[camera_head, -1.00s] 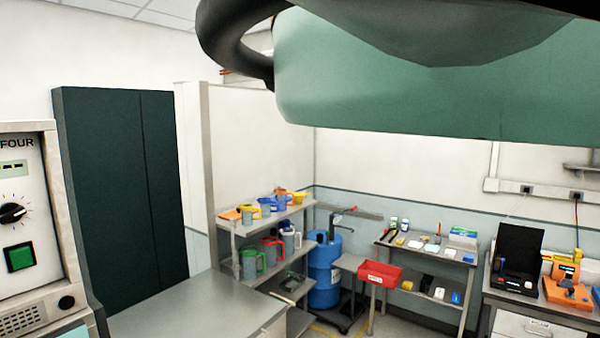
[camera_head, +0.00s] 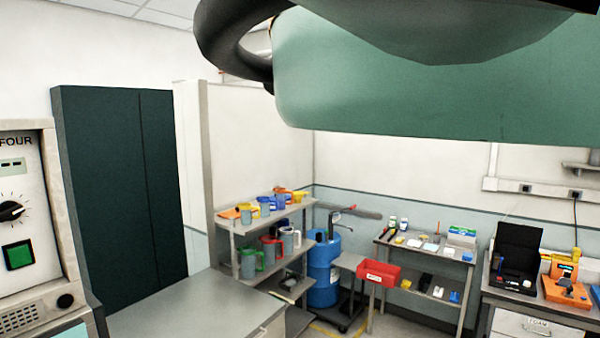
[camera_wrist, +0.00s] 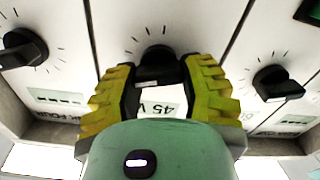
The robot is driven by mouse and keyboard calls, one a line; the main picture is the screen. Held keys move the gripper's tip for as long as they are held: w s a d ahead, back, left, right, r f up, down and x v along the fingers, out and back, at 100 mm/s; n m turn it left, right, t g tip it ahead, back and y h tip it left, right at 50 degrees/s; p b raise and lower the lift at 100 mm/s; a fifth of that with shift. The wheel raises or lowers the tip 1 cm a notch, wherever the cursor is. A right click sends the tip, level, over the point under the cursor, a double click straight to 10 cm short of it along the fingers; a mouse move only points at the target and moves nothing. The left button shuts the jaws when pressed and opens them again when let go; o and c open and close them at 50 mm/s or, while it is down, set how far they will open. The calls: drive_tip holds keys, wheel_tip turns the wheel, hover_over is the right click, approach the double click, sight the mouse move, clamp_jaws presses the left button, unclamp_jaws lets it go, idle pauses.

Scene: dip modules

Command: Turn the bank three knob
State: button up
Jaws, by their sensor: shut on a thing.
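In the wrist view a black knob (camera_wrist: 154,66) on a white panel sits between the two yellow ridged fingers of my gripper (camera_wrist: 158,72). The fingers are shut on it, one on each side. Its module's name is hidden behind my gripper. My gripper is not visible in the head view.
Another black knob (camera_wrist: 277,83) is on the panel to the right in the wrist view. A green button (camera_head: 18,256) is below the bank four knob. A grey bench (camera_head: 190,308), shelves with jugs (camera_head: 270,228) and a blue drum (camera_head: 322,275) stand farther off.

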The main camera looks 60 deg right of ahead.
drive_tip(key=b, duration=0.3)
drive_tip(key=shift+f, duration=0.35)
drive_tip(key=b, duration=0.5)
drive_tip(key=shift+f+m, duration=0.2)
drive_tip(key=shift+m, duration=0.2)
drive_tip(key=m+b, duration=0.1)
drive_tip(key=b, duration=0.6)
drive_tip(key=shift+d+r, duration=0.1)
drive_tip(key=b, duration=0.3)
drive_tip(key=shift+r+m, duration=0.1)
drive_tip(key=shift+m, duration=0.2)
drive_tip(key=shift+b, duration=0.75)
drive_tip(key=m+b, duration=0.1)
drive_tip(key=b, duration=0.2)
drive_tip(key=shift+r+m, duration=0.15)
drive_tip(key=shift+m, duration=0.25)
drive_tip(key=m+b, duration=0.2)
drive_tip(key=shift+d+m, duration=0.15)
drive_tip(key=shift+m, duration=0.15)
drive_tip(key=shift+r+m+b, duration=0.1)
drive_tip(key=shift+m+b, duration=0.55)
drive_tip(key=shift+m, duration=1.15)
drive_tip(key=shift+d, duration=0.1)
